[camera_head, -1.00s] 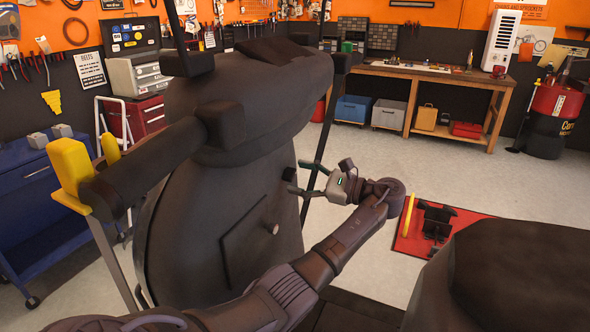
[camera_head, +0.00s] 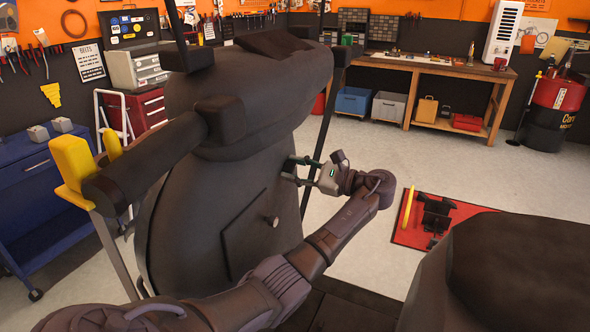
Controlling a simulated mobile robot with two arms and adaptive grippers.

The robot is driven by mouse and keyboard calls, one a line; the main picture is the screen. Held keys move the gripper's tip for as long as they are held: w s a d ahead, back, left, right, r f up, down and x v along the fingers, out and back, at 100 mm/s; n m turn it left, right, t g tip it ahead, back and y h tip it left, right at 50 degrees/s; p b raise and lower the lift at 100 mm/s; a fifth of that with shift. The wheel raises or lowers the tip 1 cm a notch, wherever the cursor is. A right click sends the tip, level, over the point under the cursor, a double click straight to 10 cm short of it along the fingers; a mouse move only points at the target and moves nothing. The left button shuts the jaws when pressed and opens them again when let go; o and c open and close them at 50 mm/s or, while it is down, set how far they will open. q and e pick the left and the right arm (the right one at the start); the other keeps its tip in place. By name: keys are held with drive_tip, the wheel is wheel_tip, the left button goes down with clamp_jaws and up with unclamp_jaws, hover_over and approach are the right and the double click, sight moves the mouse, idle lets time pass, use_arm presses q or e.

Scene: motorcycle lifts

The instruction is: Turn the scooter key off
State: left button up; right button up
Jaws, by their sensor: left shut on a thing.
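The dark scooter (camera_head: 215,195) stands upright in the left half of the head view, with a handlebar grip at left and a small panel with a round knob on its front. My left gripper (camera_head: 291,170) is at the right edge of the scooter's front, its fingertips against the body. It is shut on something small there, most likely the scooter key. The key itself is too small and too hidden to make out, so its turn angle cannot be told. My right gripper is not in view.
A wooden workbench (camera_head: 432,68) with bins stands at the back right. A blue cart (camera_head: 35,195) is at left, and a red mat (camera_head: 410,232) with black parts lies on the floor at right. A large dark shape (camera_head: 510,275) fills the lower right. Floor between is clear.

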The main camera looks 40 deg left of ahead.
use_arm(q)
drive_tip(key=shift+f, duration=0.1)
drive_tip(key=shift+n+b, duration=5.55)
drive_tip(key=shift+n, duration=0.45)
